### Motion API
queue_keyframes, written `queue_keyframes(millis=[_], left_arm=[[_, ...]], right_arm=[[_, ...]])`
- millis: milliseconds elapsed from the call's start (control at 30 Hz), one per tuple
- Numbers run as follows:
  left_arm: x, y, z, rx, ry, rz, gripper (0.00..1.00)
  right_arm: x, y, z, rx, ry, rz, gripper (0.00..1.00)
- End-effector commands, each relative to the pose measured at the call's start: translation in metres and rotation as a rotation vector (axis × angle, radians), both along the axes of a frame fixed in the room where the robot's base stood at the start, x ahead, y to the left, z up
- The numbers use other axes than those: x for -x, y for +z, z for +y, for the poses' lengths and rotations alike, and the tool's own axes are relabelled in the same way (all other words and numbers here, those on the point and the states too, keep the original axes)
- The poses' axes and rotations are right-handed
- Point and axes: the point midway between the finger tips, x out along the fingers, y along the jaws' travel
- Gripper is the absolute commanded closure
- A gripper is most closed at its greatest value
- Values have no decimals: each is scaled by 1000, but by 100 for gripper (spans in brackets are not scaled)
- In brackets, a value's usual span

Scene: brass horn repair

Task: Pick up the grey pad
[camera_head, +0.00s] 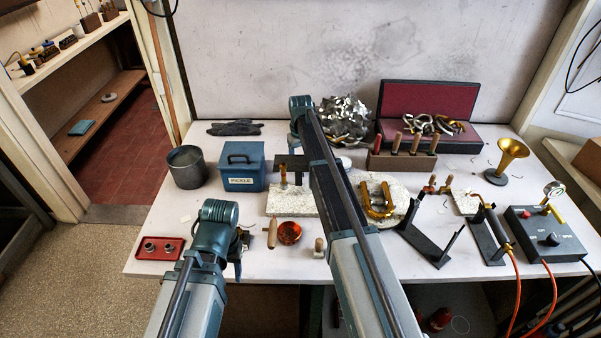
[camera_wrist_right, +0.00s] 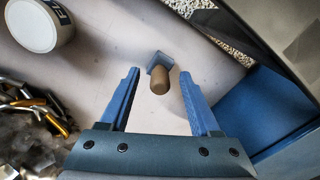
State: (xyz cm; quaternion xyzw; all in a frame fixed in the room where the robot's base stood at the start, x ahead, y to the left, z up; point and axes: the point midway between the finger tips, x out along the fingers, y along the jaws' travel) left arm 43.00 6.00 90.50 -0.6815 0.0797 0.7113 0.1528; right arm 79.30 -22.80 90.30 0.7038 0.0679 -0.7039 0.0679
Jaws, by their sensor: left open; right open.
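In the right wrist view a small blue-grey square pad (camera_wrist_right: 157,60) with a tan rounded handle (camera_wrist_right: 160,82) is on the pale tabletop. It looks like the grey pad. My right gripper (camera_wrist_right: 161,73) is open, with a blue finger on each side of the piece in the picture. I cannot tell how high the fingers are above the table. In the head view my right arm hides most of this spot. My left gripper (camera_head: 241,243) is open near the table's front edge, partly hidden by its own arm.
A blue box (camera_head: 242,169) and a grey pot (camera_head: 187,169) stand to the left. Metal scraps (camera_head: 345,117) lie behind. A white round tin (camera_wrist_right: 38,24) is near the right gripper. A speckled slab (camera_head: 292,205) lies in front.

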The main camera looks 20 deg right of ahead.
Motion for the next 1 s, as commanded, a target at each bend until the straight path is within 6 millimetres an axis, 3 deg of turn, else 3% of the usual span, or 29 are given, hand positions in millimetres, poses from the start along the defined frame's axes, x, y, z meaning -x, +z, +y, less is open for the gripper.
queue_keyframes(millis=[67, 433, 1000], left_arm=[[0, 1, 0, 0, 0, 0, 50], [0, 1, 0, 0, 0, 0, 50], [0, 9, 0, 0, 0, 0, 50]], right_arm=[[0, 1, 0, 0, 0, 0, 36], [0, 1, 0, 0, 0, 0, 100], [0, 9, 0, 0, 0, 0, 100]])
